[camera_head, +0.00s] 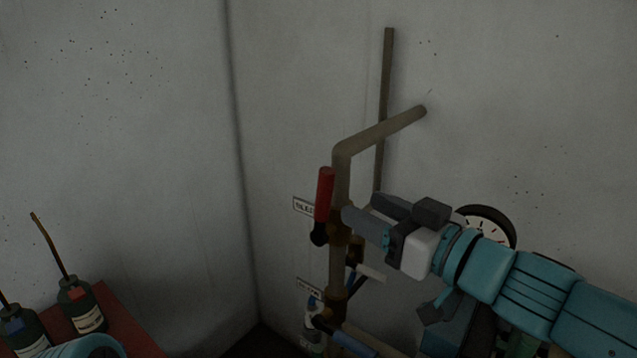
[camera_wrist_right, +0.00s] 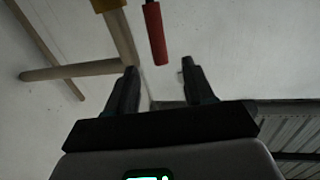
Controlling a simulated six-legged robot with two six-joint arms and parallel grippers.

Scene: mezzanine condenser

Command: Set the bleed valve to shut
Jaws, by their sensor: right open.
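The bleed valve's red lever (camera_head: 325,194) stands nearly upright, roughly parallel to the vertical pipe (camera_head: 340,182) beside it. Its black lower end meets the brassy valve body (camera_head: 340,228). My right gripper (camera_head: 358,208) comes in from the right at lever height, with its fingers pointing towards the pipe. In the right wrist view the gripper (camera_wrist_right: 159,67) is open, and the end of the red lever (camera_wrist_right: 155,35) shows between its fingertips. I see no grip on the lever, and contact cannot be told. My left gripper does not show.
A small label plate (camera_head: 303,206) is on the wall left of the lever, with another plate (camera_head: 308,288) below. A round gauge (camera_head: 490,225) sits behind my right arm. Dark oil cans (camera_head: 80,305) stand on a red surface (camera_head: 125,325) at lower left.

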